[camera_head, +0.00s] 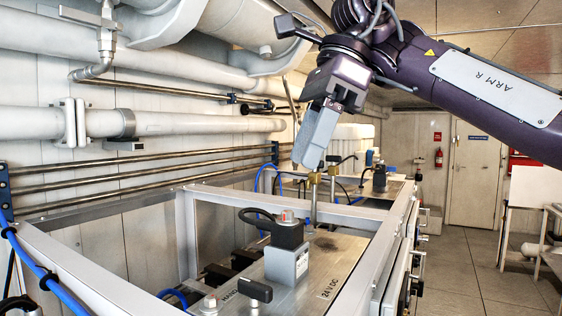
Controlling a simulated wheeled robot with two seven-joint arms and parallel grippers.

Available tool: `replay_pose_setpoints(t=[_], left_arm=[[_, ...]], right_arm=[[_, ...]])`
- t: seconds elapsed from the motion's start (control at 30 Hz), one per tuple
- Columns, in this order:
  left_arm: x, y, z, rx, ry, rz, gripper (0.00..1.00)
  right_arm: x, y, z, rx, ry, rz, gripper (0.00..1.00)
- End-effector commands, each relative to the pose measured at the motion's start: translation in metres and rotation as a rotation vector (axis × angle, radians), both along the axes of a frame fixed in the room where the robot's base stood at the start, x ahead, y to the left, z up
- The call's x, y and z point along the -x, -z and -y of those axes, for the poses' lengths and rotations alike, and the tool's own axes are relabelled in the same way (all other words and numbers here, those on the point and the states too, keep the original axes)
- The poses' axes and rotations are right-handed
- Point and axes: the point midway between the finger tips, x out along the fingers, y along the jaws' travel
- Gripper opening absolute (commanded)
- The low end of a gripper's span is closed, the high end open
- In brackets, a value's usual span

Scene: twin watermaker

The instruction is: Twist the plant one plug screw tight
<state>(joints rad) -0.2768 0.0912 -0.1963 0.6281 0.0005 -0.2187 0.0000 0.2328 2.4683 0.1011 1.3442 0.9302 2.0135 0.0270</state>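The nearer unit's plug is a black connector (287,236) seated on a grey block (287,265), with a black cable leaving it to the left. A small silver and reddish screw head (287,216) stands on top of the plug; how tight it sits cannot be told. My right gripper (309,162) comes down from the upper right, above and a little right of the plug. It appears apart from the screw. Its fingers are seen side-on, so their gap is hidden. My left gripper is not in view.
A brass fitting (314,181) on a thin post rises behind the plug, close below my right gripper. A black-handled lever (254,290) stands in front on the metal panel (335,250). A metal frame rail (80,270) borders the left. A similar black plug (380,177) stands farther back.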

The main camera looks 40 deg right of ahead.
Motion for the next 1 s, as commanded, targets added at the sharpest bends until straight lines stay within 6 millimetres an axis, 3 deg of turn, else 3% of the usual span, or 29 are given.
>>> replay_pose_setpoints(t=[0.2, 0.3, 0.43, 0.63, 0.83, 1.0], left_arm=[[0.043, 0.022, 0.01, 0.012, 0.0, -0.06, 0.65], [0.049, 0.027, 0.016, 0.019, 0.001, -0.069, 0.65], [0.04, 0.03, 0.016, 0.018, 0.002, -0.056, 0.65], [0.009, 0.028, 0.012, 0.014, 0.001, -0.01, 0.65], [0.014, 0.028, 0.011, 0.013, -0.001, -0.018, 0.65], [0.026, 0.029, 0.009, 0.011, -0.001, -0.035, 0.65]], right_arm=[[-0.008, 0.036, -0.01, -0.006, -0.002, -0.003, 0.4], [-0.011, 0.049, -0.015, -0.006, -0.002, -0.002, 0.4], [-0.014, 0.06, -0.019, -0.005, 0.0, 0.0, 0.4], [-0.015, 0.066, -0.022, -0.007, 0.002, 0.0, 0.4], [-0.015, 0.065, -0.022, -0.007, 0.002, 0.0, 0.4], [-0.015, 0.065, -0.022, -0.007, 0.002, 0.0, 0.18]])
